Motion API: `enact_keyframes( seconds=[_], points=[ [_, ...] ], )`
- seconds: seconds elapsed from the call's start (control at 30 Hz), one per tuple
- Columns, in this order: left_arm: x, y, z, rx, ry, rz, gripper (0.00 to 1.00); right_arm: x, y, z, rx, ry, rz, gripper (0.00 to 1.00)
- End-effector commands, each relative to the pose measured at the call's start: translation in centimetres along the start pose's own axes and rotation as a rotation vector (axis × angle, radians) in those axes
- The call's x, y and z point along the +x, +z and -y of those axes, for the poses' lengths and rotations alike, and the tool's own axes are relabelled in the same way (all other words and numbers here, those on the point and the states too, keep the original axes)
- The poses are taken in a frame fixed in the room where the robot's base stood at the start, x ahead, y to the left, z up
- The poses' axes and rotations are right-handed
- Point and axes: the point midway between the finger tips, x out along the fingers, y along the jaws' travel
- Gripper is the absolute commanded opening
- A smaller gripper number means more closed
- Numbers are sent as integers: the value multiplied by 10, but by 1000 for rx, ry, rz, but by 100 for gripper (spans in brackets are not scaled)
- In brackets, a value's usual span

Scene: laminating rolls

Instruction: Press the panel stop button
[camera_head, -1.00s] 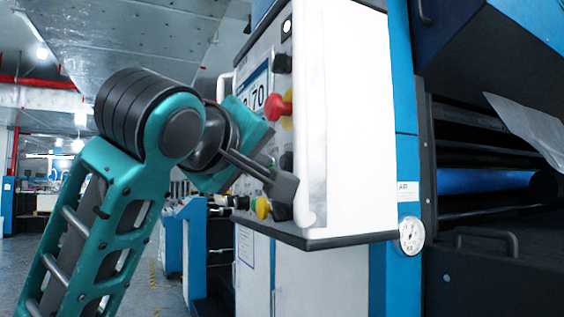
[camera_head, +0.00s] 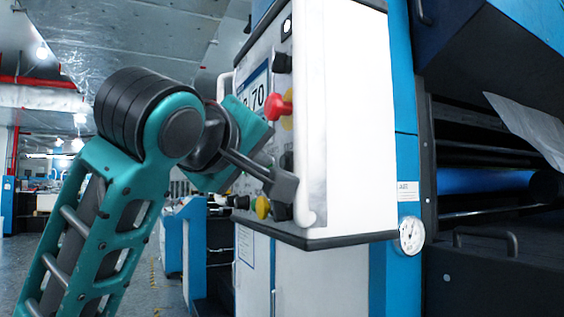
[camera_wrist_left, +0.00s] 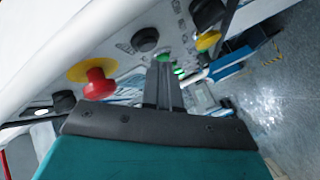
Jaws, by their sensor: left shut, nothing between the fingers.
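The control panel (camera_head: 318,150) is a white box with a face turned to the left, carrying a display and several buttons. A red mushroom button on a yellow base (camera_head: 278,106) sticks out near the display. In the left wrist view the red button (camera_wrist_left: 98,84) is left of the fingers and apart from them. My left gripper (camera_head: 283,190) is shut and empty in front of the lower panel face. In the left wrist view its closed fingers (camera_wrist_left: 163,75) point at the panel near a green-lit button (camera_wrist_left: 166,58). My right gripper is not in view.
A yellow button (camera_head: 262,207) and black knobs sit low on the panel, close to my fingertips. A black knob (camera_head: 282,63) is above the red button. A blue machine with dark rollers (camera_head: 490,185) stands right. Open floor lies left.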

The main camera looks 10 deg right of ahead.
Motion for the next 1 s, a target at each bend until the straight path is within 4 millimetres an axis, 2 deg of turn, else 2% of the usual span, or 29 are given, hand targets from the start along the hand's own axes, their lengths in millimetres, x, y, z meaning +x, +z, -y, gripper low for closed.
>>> enact_keyframes(
  seconds=[1.0],
  points=[
    [6, 5, -4, 0, 0, 0, 0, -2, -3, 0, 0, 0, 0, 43]
  ],
)
